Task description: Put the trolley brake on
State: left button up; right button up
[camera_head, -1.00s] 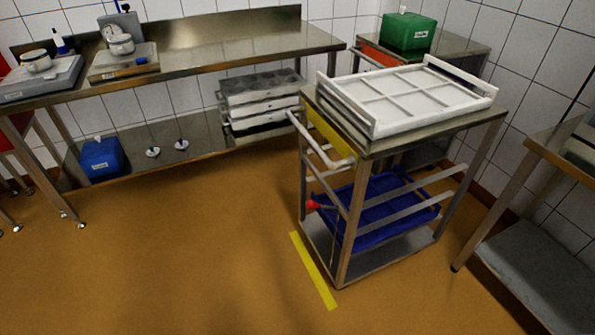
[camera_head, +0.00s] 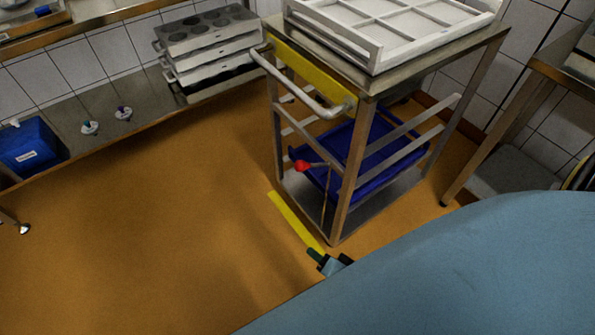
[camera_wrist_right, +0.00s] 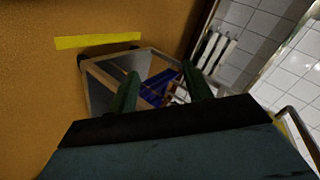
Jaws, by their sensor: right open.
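The steel trolley (camera_head: 352,190) stands right of centre in the head view, with a push handle (camera_head: 300,92) and a yellow panel on its near-left end. A red knob (camera_head: 302,166) on a thin lever, apparently the brake, sticks out from that end above the lower shelf. My right gripper (camera_head: 316,256) is low in front of the trolley, apart from the red knob. In the right wrist view its two green fingers (camera_wrist_right: 161,85) are spread with nothing gripped, and the trolley frame (camera_wrist_right: 100,85) shows beyond them. I cannot make out the red knob there. My left gripper is not in view.
A white mould frame (camera_head: 385,30) sits on the trolley top and a blue crate (camera_head: 372,160) on its lower shelf. A yellow floor strip (camera_head: 293,218) lies by the trolley. A steel table (camera_head: 545,75) stands at right. The floor to the left is clear.

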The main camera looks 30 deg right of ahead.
jog(key=w+r+m+t+h+b, duration=0.2)
jog(key=w+r+m+t+b, duration=0.2)
jog(key=w+r+m, duration=0.35)
jog(key=m+t+h+b, duration=0.2)
jog(key=m+t+b, duration=0.15)
jog(key=m, duration=0.55)
send_near(302, 170)
jog(key=shift+g, duration=0.45)
jog(key=w, duration=0.4)
jog(key=w+d, duration=0.1)
jog(key=w, duration=0.3)
jog(key=w+d, duration=0.1)
jog(key=w, duration=0.3)
jog(key=shift+r, duration=0.4)
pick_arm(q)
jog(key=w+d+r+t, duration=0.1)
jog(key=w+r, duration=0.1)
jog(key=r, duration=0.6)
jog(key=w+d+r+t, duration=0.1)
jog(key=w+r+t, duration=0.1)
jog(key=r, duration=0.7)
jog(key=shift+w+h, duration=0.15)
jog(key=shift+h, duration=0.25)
pick_arm(e)
jog(key=shift+w, duration=0.55)
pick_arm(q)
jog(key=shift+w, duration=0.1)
pick_arm(e)
grip_shut()
